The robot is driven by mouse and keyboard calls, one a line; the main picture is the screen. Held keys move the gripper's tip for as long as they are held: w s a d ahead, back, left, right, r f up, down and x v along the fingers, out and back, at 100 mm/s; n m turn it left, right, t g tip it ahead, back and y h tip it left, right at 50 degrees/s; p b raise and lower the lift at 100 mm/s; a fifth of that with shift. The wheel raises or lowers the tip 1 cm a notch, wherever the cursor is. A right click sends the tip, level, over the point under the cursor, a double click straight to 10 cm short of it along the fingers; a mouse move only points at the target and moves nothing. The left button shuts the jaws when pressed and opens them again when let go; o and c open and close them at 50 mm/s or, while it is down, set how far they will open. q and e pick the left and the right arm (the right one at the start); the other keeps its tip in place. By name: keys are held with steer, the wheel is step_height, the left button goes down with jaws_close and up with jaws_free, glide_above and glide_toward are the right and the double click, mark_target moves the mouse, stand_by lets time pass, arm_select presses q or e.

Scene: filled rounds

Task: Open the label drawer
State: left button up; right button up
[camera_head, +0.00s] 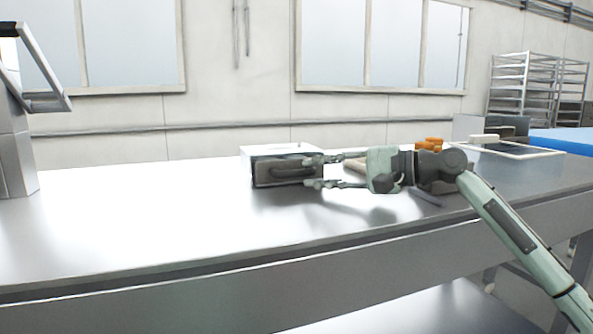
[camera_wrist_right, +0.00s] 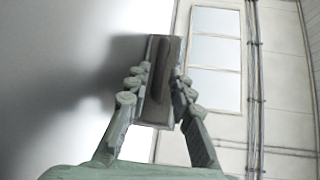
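The label drawer is a box with a white top (camera_head: 283,149) and a dark grey front (camera_head: 288,170) on the metal table. A dark, elongated handle shape shows on that front. My right gripper (camera_head: 320,172) comes in from the right, level with the front, its fingers apart. In the right wrist view the box front (camera_wrist_right: 160,85) shows between the two spread fingers of the gripper (camera_wrist_right: 163,68). Whether a finger touches the handle cannot be told. The drawer looks closed. My left gripper is out of view.
The metal table (camera_head: 150,228) is clear at its front and left. Behind my right wrist lie orange items (camera_head: 430,143) and a tan object partly hidden. A white-framed tray (camera_head: 515,150) lies at right. A grey metal apparatus (camera_head: 15,150) stands at far left.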

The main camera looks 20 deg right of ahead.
mark_target(304, 173)
steer(key=shift+x, duration=2.1)
jaws_close()
